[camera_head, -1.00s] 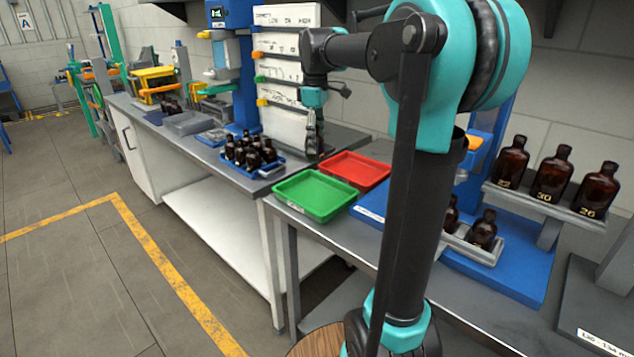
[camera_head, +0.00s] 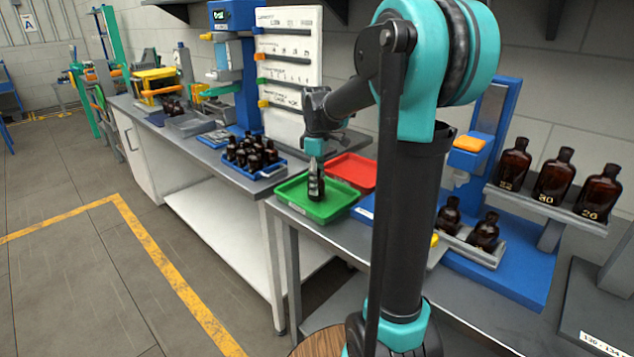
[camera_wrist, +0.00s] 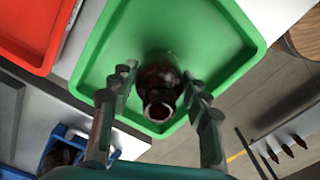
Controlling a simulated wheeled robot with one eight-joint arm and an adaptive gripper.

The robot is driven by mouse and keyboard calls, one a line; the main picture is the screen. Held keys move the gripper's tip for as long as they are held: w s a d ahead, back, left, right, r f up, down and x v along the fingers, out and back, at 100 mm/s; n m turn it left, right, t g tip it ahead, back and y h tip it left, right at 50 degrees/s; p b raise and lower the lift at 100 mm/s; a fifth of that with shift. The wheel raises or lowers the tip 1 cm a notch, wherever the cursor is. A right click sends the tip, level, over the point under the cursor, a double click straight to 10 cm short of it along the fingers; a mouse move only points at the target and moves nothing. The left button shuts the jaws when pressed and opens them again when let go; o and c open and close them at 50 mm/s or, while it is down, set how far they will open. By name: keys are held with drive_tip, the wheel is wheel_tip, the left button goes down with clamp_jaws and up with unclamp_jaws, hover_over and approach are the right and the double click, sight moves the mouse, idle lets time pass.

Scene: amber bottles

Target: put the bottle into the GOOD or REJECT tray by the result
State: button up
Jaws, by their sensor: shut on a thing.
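A dark amber bottle (camera_head: 316,189) is upright at the green tray (camera_head: 291,198) in the head view. My gripper (camera_head: 316,170) is above the tray, shut on the bottle from above. In the wrist view the bottle (camera_wrist: 160,88) stands between the two fingers of my gripper (camera_wrist: 158,100), with the green tray (camera_wrist: 205,35) beneath it. I cannot tell whether the bottle's base touches the tray floor. The red tray (camera_head: 352,170) lies beside the green one, further back, and looks empty. No GOOD or REJECT lettering is readable.
A blue rack (camera_head: 268,171) of several amber bottles stands left of the green tray. A white board with coloured sliders (camera_head: 290,75) stands behind. At right, three numbered bottles (camera_head: 553,176) stand on a shelf, above a grey holder (camera_head: 462,248) with two bottles.

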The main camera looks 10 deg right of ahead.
drive_tip(key=o, duration=1.2)
wheel_tip(320, 180, up, 12)
drive_tip(key=shift+r, duration=0.1)
